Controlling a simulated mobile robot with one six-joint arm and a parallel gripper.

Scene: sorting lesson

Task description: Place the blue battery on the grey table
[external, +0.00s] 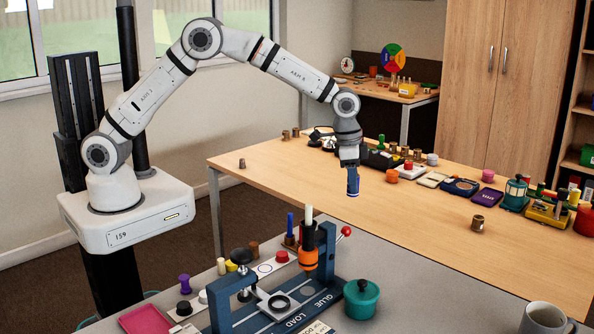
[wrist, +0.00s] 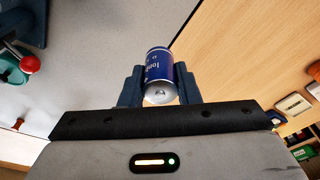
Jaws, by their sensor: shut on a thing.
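The blue battery (external: 353,184) hangs from my gripper (external: 351,168) in the external view, with no surface touching it. In the wrist view the battery (wrist: 158,68) sits between the two dark fingers of my gripper (wrist: 159,82), with its silver end facing the camera. The grey table (external: 430,290) is in the foreground of the external view. It fills the upper left of the wrist view (wrist: 110,40). In the wrist view the battery overlaps the border between the grey table and the wooden table.
A dark blue press (external: 245,318) with an orange part (external: 308,258), a teal pot (external: 361,300) and a mug (external: 543,318) stand on the grey table. Its right-hand middle is clear. The wooden table (external: 420,222) behind holds many small items along its far edge.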

